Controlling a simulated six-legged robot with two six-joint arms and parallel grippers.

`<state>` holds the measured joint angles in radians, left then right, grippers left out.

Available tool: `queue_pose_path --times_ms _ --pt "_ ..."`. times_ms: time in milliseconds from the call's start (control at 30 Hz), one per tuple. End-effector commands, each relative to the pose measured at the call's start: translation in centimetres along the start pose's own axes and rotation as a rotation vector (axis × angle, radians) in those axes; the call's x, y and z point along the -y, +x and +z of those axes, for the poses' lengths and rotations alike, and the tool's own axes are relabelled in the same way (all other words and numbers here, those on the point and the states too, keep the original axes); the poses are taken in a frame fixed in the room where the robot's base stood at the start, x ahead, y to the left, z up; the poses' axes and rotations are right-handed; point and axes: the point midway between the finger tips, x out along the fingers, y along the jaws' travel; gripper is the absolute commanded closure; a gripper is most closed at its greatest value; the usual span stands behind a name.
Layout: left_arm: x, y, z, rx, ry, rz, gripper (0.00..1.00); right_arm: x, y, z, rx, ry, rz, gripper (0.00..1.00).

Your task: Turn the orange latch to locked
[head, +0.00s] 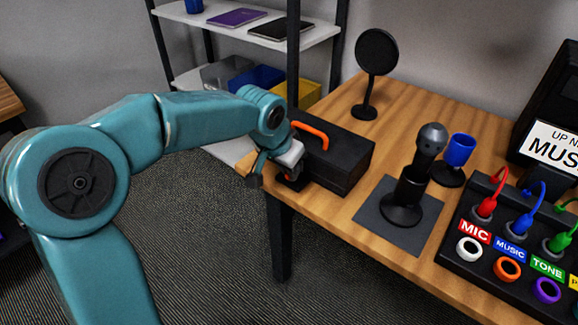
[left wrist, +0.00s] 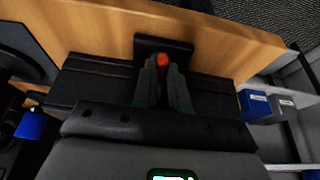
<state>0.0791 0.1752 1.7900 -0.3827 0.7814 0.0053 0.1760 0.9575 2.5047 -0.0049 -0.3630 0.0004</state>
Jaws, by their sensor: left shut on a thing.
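A black case (head: 345,165) lies at the left edge of the wooden table, with a curved orange handle (head: 310,134) on top. My left gripper (head: 285,174) is at the near left end of the case. In the left wrist view its two fingers (left wrist: 162,82) are closed around the orange latch (left wrist: 162,60), of which only a small orange end shows. A black plate (left wrist: 165,43) is just beyond it. The fingers hide most of the latch, so its lock position cannot be told. My right gripper is in neither view.
A microphone on a stand (head: 408,185) stands on a dark mat (head: 368,213) right of the case. A round black disc on a stand (head: 376,52) is behind. A panel with coloured plugs (head: 500,270) is at the right.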

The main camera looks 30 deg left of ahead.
Motion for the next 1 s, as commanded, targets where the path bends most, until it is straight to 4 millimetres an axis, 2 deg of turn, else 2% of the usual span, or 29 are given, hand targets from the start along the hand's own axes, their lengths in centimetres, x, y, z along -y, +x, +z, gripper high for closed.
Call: queue_pose_path --times_ms 300,333,667,767,867,1000 --pt "0.0 -0.1 0.0 -0.001 -0.005 0.0 1.0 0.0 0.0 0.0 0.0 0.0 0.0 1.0" --pt "0.0 -0.1 0.0 -0.001 -0.005 0.0 0.78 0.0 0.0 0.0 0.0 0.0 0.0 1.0" --pt "0.0 -0.2 0.0 -0.001 -0.003 0.0 0.77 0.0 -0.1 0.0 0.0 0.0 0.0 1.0" --pt "0.0 -1.3 -0.1 -0.001 -0.002 -0.001 0.77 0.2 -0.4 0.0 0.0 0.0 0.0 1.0" --pt "0.0 -3.4 -0.2 -0.004 -0.002 -0.001 0.77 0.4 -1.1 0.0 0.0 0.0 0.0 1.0" --pt "0.0 -7.2 -0.3 -0.005 -0.003 0.0 0.77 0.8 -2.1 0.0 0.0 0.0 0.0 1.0"
